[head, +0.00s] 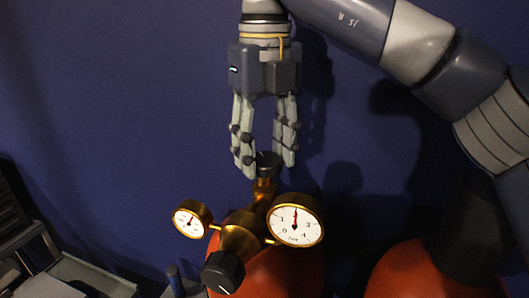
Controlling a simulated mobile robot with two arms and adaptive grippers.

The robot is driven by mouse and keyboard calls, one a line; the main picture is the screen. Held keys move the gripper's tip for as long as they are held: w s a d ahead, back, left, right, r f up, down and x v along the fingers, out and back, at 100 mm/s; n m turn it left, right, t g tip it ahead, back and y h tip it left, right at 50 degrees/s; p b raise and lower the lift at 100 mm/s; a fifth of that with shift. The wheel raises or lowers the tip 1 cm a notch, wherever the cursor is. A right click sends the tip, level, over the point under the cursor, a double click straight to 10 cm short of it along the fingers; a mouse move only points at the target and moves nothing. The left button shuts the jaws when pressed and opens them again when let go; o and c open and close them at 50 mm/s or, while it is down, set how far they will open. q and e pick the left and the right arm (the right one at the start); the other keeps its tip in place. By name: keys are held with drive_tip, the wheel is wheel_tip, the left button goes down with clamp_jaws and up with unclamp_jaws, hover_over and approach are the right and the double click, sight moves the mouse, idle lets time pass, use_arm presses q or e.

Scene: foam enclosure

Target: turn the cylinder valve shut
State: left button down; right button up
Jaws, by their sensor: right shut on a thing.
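The cylinder valve is a dark round knob (268,160) on top of a brass stem, at the head of a red-orange cylinder (285,277). My right gripper (267,166) comes down from above, with its fingers around the knob, shut on it. A brass regulator (240,238) sits in front of the stem. It carries a small gauge (190,221) on the left, a larger gauge (295,222) on the right and a black knob (223,271) at the front. My left gripper is out of view.
A second red-orange cylinder (420,272) with a dark top stands at the lower right. A dark blue wall (130,120) rises behind. Grey and dark equipment (70,270) fills the lower left corner. The space left of my right gripper is clear.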

sight(265, 158)
drive_tip(key=m+b, duration=0.1)
drive_tip(key=m, duration=0.3)
drive_tip(key=shift+f+m, duration=0.15)
drive_tip(key=shift+m, duration=0.15)
drive_tip(key=shift+m+b, duration=0.55)
drive_tip(key=shift+m, duration=1.05)
drive_tip(key=o, duration=1.1)
drive_tip(key=shift+c, duration=0.2)
drive_tip(key=shift+r, duration=0.2)
drive_tip(key=shift+r, duration=3.65)
